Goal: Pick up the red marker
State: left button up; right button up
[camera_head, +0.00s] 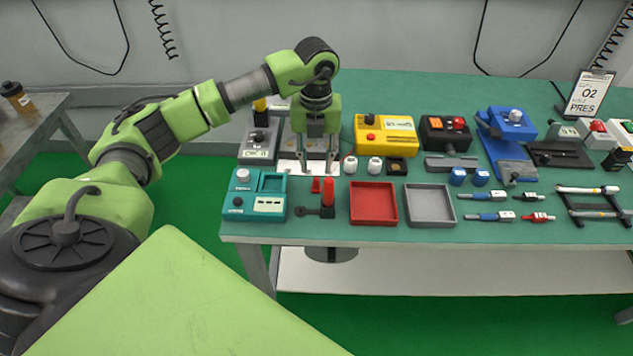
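A short red-and-white pen-like piece (537,217) lies flat at the right front of the green bench and looks like the red marker. An upright red piece (328,192) also stands on a black holder nearer my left gripper; I cannot tell for sure which is meant. My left gripper (317,160) points down over a white sheet at the bench's left part, behind the upright red piece. Its two fingers are apart with nothing seen between them. It is far left of the pen-like piece. My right gripper is out of view.
A red tray (373,203) and a grey tray (430,205) lie at the front. A yellow box (384,135) stands beside my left gripper; a teal device (254,195) sits at the left corner. Blue-and-white pens (488,217) lie beside the red-and-white piece. A black rack (597,213) is farther right.

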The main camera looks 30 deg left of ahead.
aim_at(316, 179)
pick_arm(q)
notch_tip(316, 179, down, 3)
jog(key=shift+w+f+p, duration=0.1)
jog(key=shift+p, duration=0.55)
notch_tip(316, 179, down, 3)
jog(key=shift+f+p, duration=0.2)
jog(key=shift+p, duration=0.35)
jog(key=shift+f, duration=0.2)
grip_shut()
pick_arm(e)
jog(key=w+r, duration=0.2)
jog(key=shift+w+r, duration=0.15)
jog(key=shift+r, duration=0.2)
